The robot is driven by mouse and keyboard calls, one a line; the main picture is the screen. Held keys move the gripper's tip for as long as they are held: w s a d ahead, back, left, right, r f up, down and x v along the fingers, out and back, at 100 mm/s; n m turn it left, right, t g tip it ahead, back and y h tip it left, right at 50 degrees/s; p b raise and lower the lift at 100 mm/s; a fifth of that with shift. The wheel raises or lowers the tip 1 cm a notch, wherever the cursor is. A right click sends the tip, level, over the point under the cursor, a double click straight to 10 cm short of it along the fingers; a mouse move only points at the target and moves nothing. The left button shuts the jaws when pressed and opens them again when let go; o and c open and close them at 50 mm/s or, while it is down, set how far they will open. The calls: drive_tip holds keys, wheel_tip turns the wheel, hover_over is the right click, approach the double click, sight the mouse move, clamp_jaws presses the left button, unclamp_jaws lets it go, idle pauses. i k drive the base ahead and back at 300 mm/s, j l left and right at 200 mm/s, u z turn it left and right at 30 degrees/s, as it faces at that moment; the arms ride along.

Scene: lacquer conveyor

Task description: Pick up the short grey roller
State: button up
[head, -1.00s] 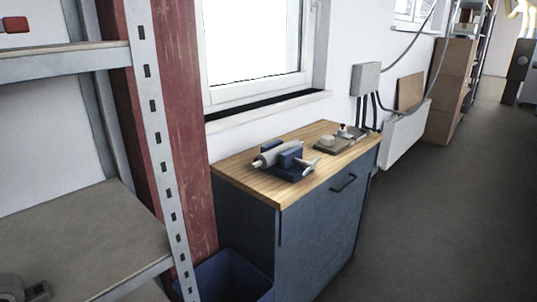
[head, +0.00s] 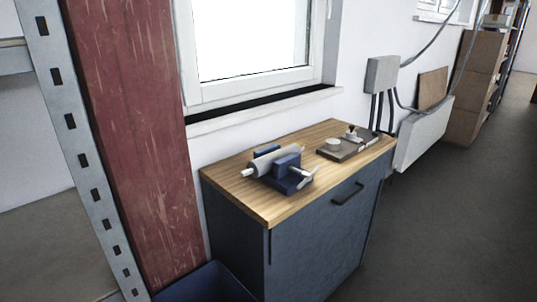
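A grey roller (head: 278,160) lies slantwise in a dark blue holder (head: 286,180) on the wooden top of a blue-grey cabinet. Its thin pale end sticks out to the left. I cannot tell from here whether it is the short one; no other roller shows. My gripper is not in view in the head view.
The cabinet's wooden top (head: 240,188) also bears a dark board (head: 345,150) with small parts. A red post (head: 135,140) and a metal shelf upright (head: 75,140) stand at the left. A blue bin (head: 205,285) is on the floor before the cabinet. Open floor (head: 440,230) lies right.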

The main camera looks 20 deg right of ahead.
sight(257, 168)
drive_tip(key=i+l+u, duration=0.1)
drive_tip(key=l, duration=0.5)
drive_tip(key=i+l+u, duration=0.1)
drive_tip(key=l, duration=0.45)
drive_tip(key=i+l+u, duration=0.1)
drive_tip(key=l, duration=0.55)
drive_tip(key=i+l, duration=0.15)
drive_tip(key=l, duration=0.45)
drive_tip(key=i+l, duration=0.1)
drive_tip(key=l, duration=0.5)
drive_tip(key=i+l, duration=0.1)
drive_tip(key=l, duration=0.45)
drive_tip(key=i+l, duration=0.1)
drive_tip(key=l, duration=0.5)
drive_tip(key=i+l+u, duration=0.1)
drive_tip(key=l, duration=0.5)
drive_tip(key=i+j, duration=0.1)
drive_tip(key=j, duration=0.5)
drive_tip(key=i, duration=0.05)
